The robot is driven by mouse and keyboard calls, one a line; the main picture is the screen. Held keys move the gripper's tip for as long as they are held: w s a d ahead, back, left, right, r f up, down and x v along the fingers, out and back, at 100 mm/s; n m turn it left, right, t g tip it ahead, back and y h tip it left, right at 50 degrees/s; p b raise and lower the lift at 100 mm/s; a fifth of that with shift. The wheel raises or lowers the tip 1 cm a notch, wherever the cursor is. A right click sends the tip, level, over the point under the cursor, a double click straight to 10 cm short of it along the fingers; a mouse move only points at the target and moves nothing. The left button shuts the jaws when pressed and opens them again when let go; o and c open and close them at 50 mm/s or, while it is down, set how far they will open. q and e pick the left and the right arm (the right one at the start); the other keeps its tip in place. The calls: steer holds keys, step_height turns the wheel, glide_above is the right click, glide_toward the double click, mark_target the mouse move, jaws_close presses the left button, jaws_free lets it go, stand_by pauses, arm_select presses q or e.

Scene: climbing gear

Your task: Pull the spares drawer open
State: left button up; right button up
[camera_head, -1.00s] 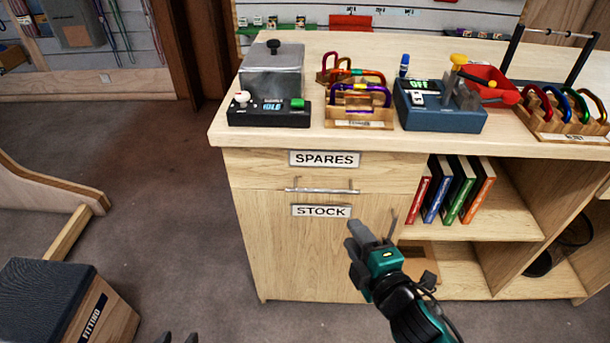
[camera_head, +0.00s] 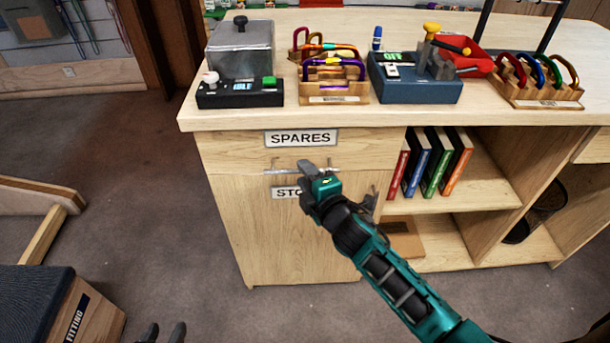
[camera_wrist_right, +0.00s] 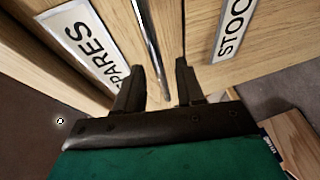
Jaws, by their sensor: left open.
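The spares drawer (camera_head: 225,150) is shut in the wooden counter, under the SPARES label (camera_head: 300,138). Its thin metal bar handle (camera_head: 283,172) runs level below the label and is partly hidden by my right gripper. My right gripper (camera_head: 318,165) is at the handle. In the right wrist view, its two fingers (camera_wrist_right: 158,80) are apart with the handle bar (camera_wrist_right: 150,45) showing between them. I see no finger pressed on the bar; how deep the bar sits is unclear. My left gripper (camera_head: 164,332) is open and empty at the bottom edge, away from the counter.
The STOCK door (camera_head: 240,225) is below the drawer, its label partly hidden by my right gripper. Open shelves with several books (camera_head: 430,165) are to the right. Devices and carabiner racks stand on the counter top (camera_head: 400,115). A FITTING box (camera_head: 85,315) stands lower left. The floor before the counter is clear.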

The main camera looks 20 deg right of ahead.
steer(key=shift+w+f, duration=0.1)
steer(key=shift+w, duration=0.35)
jaws_close()
stand_by(0.5)
